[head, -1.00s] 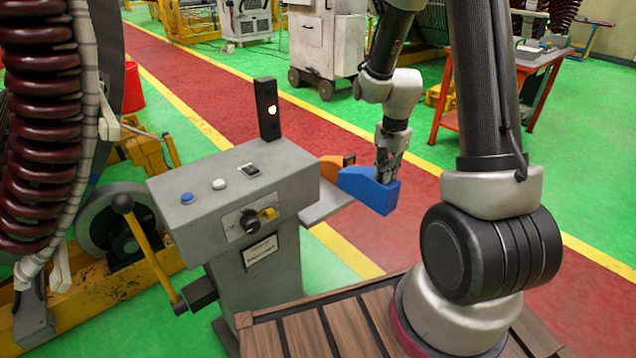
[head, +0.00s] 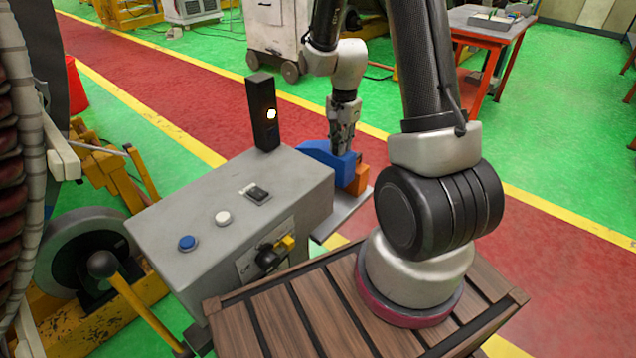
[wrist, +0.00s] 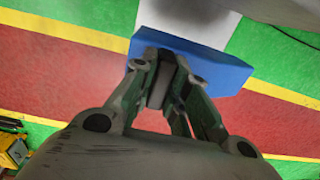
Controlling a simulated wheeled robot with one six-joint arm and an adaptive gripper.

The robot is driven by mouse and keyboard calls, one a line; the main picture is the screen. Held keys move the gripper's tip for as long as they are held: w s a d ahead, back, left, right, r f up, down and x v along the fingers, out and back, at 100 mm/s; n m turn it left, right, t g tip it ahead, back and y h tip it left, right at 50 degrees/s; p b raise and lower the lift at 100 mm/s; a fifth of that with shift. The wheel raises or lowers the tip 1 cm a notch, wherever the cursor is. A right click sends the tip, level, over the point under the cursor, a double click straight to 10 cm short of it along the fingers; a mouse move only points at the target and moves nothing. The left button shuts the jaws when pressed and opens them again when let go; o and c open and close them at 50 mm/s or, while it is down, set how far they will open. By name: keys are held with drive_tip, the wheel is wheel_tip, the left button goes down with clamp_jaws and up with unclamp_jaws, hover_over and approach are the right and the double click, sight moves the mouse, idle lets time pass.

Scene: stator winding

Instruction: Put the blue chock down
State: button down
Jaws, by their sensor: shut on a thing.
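The blue chock (head: 326,155) is in my gripper (head: 343,150), just behind the right end of the grey control console in the head view. In the wrist view the blue chock (wrist: 215,68) spans the tips of my gripper (wrist: 162,75), which is shut on it. An orange block (head: 361,180) shows beside the chock, above a grey side shelf (head: 345,212). I cannot tell whether the chock touches the shelf or the orange block.
The grey console (head: 215,215) has a blue button, a white button and an upright black post (head: 263,112) with a lit lamp. A red table (head: 485,35) stands at the back right. A large coil stands at the left edge. The red floor lane is clear.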

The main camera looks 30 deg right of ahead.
wheel_tip(320, 180, down, 10)
drive_tip(key=shift+w+r, duration=0.1)
idle(0.4)
drive_tip(key=c, duration=1.4)
unclamp_jaws()
drive_tip(key=r, duration=1.3)
drive_tip(key=shift+s+a+r, duration=0.1)
drive_tip(key=shift+s, duration=0.1)
drive_tip(key=s+a+r+n+t, duration=0.15)
drive_tip(key=s+r+n, duration=0.25)
drive_tip(key=r, duration=0.7)
drive_tip(key=s+a+r+n, duration=0.1)
drive_tip(key=s+r+n, duration=0.2)
drive_tip(key=s, duration=0.2)
drive_tip(key=s+r+n+t, duration=0.1)
drive_tip(key=s+r+n, duration=0.2)
drive_tip(key=s, duration=0.3)
drive_tip(key=s+a+r+n+t, duration=0.1)
drive_tip(key=s+r+n, duration=0.2)
drive_tip(key=s+r, duration=0.2)
drive_tip(key=shift+s+a+r+n+t, duration=0.25)
drive_tip(key=shift+s+a+n, duration=0.05)
drive_tip(key=shift+s, duration=0.25)
